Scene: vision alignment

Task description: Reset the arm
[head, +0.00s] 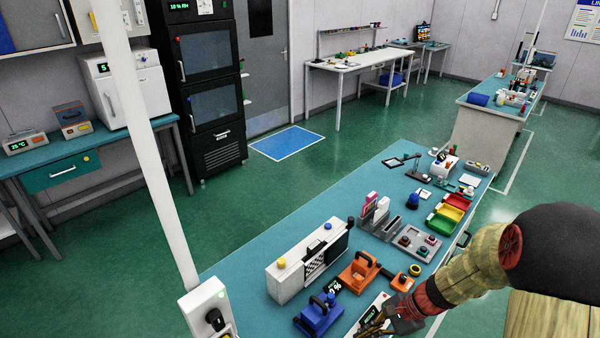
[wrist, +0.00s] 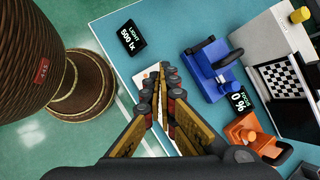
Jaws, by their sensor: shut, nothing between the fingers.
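My gripper (wrist: 166,82) is shut, its two fingers meeting at the tips with nothing held between them. In the head view my gripper (head: 366,325) is low at the right of centre, above the near part of the teal workbench (head: 238,262). The arm comes in from the right edge and hides part of the bench. In the wrist view the fingers point toward the bench top, left of a blue clamp-like device (wrist: 211,70). They cover part of a white card on the bench.
The blue device (head: 318,316), an orange device (head: 358,272) and a white box with a checkerboard (head: 308,258) stand close to the gripper. A white post (head: 150,150) rises at the bench's left. A small display reading "LIGHT 500 lx" (wrist: 130,39) lies beyond the fingertips. Green floor surrounds the bench.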

